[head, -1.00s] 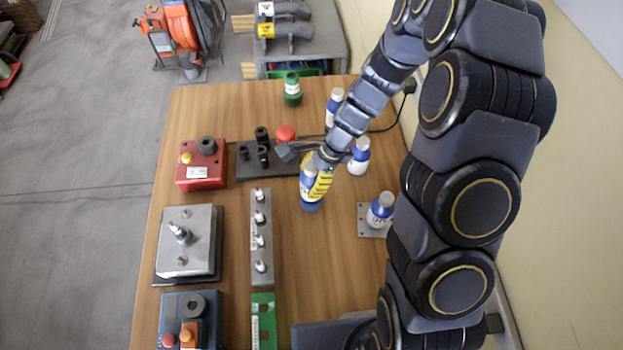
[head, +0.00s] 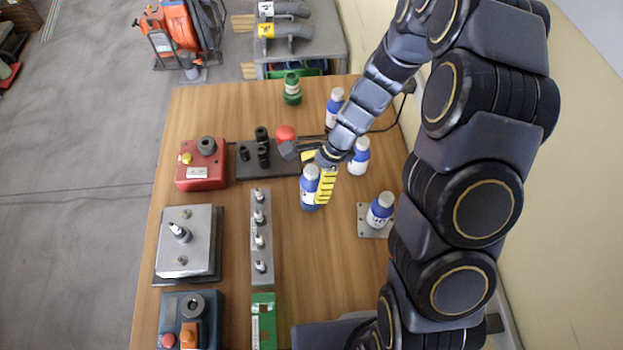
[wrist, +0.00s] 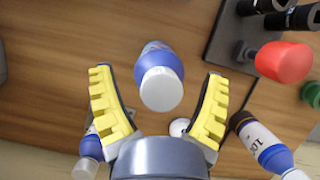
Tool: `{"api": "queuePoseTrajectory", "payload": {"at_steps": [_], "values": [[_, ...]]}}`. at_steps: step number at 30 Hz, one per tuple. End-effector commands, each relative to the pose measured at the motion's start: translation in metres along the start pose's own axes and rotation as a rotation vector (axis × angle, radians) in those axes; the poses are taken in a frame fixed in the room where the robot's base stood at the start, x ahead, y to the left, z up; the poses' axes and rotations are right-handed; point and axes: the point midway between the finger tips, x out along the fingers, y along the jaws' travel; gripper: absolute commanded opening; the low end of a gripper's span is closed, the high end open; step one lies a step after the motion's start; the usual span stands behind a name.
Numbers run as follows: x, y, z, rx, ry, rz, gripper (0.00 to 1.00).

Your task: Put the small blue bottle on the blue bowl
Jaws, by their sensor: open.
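A small blue bottle (head: 310,182) with a white cap stands on the table near its middle, right of the metal strip. In the wrist view the blue bottle (wrist: 158,62) is between my open fingers, its cap toward the camera, with a gap on each side. My gripper (head: 325,188) is at the bottle's right side in the head view; its yellow fingers also show in the wrist view (wrist: 160,98). Dark blue shows at the bottle's foot; I cannot tell whether this is a blue bowl or the bottle's own base.
More blue-white bottles stand near the back right (head: 334,106), right (head: 359,157) and on a metal plate (head: 380,210). A dark block with black posts and a red knob (head: 285,132) is left of my gripper. A metal strip (head: 261,225) lies left of the bottle.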

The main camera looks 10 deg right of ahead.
Motion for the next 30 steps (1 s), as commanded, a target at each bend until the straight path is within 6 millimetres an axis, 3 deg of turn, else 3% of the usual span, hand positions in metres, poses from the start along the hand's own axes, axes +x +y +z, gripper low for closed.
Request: {"api": "queuePoseTrajectory", "payload": {"at_steps": [12, 18, 25, 30], "values": [[-0.086, -0.001, -0.001, 0.001, 0.004, -0.004, 0.76], [-0.105, 0.0, 0.0, 0.001, 0.0, 0.001, 0.76], [-0.113, 0.005, 0.004, -0.037, 0.006, 0.006, 0.76], [-0.14, 0.038, 0.03, -0.297, 0.042, 0.049, 0.76]]}}
